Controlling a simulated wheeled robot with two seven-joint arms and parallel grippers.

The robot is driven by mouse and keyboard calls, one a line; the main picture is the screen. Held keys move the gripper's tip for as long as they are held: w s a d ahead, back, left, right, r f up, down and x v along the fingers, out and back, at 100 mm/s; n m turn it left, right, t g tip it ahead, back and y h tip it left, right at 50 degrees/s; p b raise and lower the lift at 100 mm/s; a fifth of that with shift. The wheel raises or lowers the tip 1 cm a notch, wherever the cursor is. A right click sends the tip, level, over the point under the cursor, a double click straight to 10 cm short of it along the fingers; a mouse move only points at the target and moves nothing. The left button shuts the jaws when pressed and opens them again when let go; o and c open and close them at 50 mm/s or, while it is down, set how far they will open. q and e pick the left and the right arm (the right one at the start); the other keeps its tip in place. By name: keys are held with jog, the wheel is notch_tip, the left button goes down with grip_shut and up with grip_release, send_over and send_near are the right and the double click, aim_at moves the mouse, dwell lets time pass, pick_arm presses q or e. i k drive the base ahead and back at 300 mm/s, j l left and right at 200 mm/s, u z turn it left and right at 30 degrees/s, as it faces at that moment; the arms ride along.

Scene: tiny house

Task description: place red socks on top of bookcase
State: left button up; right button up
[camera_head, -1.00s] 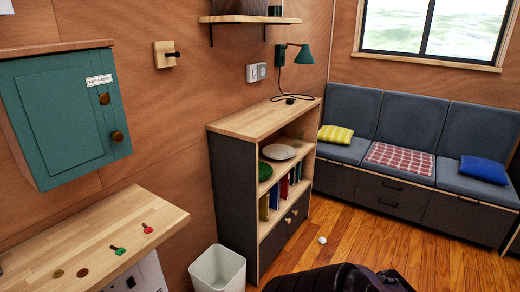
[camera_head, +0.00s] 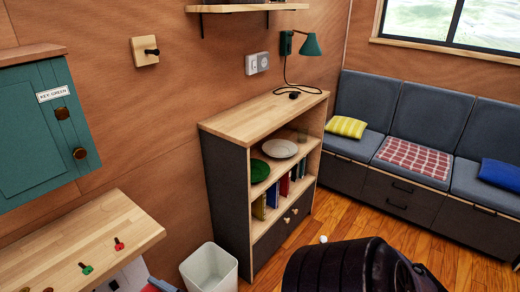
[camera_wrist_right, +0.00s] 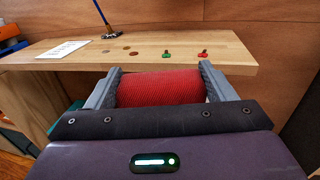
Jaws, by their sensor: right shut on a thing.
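My right gripper (camera_wrist_right: 160,88) is shut on the red socks (camera_wrist_right: 160,88), a rolled red bundle between its two fingers in the right wrist view. The socks are not visible in the head view, where only my dark right arm shows at the bottom. The bookcase (camera_head: 226,190) stands against the wall near the middle of the head view, with dark sides and a light wooden top (camera_head: 262,116). A small dark object (camera_head: 294,95) and a cord lie at the far end of that top; the rest is clear. My left gripper is not in view.
A wooden counter (camera_head: 85,235) with red and green keys is at the left, below a green cabinet (camera_head: 35,140). A white bin (camera_head: 210,268) stands before the bookcase. A shelf (camera_head: 245,8) and green lamp (camera_head: 310,46) are above it. A cushioned bench (camera_head: 410,170) is at right.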

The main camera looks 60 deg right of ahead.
aim_at(276, 103)
jog(key=l+z, duration=0.2)
jog(key=l, duration=2.75)
